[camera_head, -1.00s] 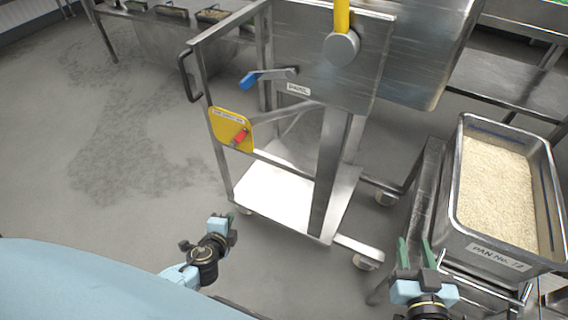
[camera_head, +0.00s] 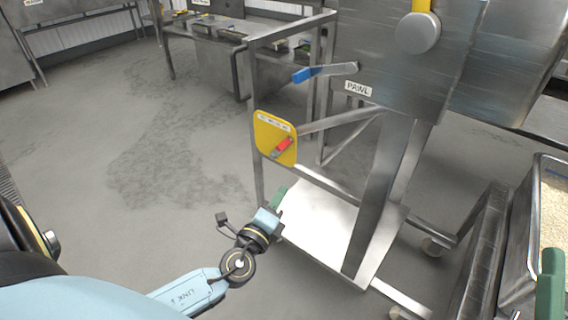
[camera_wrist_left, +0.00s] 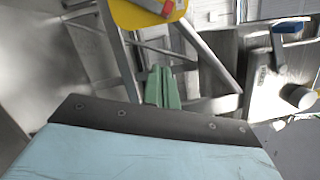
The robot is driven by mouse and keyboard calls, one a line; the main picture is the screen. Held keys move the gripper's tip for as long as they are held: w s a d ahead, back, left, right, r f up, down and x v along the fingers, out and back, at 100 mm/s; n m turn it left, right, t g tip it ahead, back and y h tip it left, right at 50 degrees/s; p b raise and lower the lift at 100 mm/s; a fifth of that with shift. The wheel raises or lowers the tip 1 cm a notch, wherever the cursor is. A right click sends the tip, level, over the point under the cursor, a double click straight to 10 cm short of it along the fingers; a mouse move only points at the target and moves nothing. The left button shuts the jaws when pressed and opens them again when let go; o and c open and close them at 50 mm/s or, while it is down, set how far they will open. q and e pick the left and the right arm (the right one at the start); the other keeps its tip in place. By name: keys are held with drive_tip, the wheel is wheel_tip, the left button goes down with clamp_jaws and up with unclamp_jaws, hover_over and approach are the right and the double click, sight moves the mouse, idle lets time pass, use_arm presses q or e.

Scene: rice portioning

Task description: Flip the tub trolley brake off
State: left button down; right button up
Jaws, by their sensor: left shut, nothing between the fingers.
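The trolley brake is a small red lever (camera_head: 283,147) on a yellow plate (camera_head: 266,133) fixed to the side of the steel tub trolley (camera_head: 384,195). The lever slants up to the right. My left gripper (camera_head: 279,197) is shut and empty, below the plate and apart from it. In the left wrist view its green fingers (camera_wrist_left: 162,88) are together, and the yellow plate (camera_wrist_left: 130,16) and red lever (camera_wrist_left: 166,9) show at the top, partly cut off. A green finger of my right gripper (camera_head: 550,288) shows at the right edge; the rest is out of frame.
A blue-handled lever (camera_head: 305,75) sits above the plate, left of a PAWL label (camera_head: 358,89). A rice pan (camera_head: 541,170) stands at the right edge. Steel tables (camera_head: 205,50) are at the back. The grey floor (camera_head: 150,150) left of the trolley is clear.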

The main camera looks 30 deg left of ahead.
use_arm(q)
drive_tip(key=w+a+r, duration=0.2)
drive_tip(key=w+a, duration=0.3)
drive_tip(key=w, duration=0.5)
drive_tip(key=shift+r, duration=0.25)
use_arm(e)
drive_tip(key=shift+r, duration=0.15)
use_arm(q)
drive_tip(key=shift+a, duration=0.1)
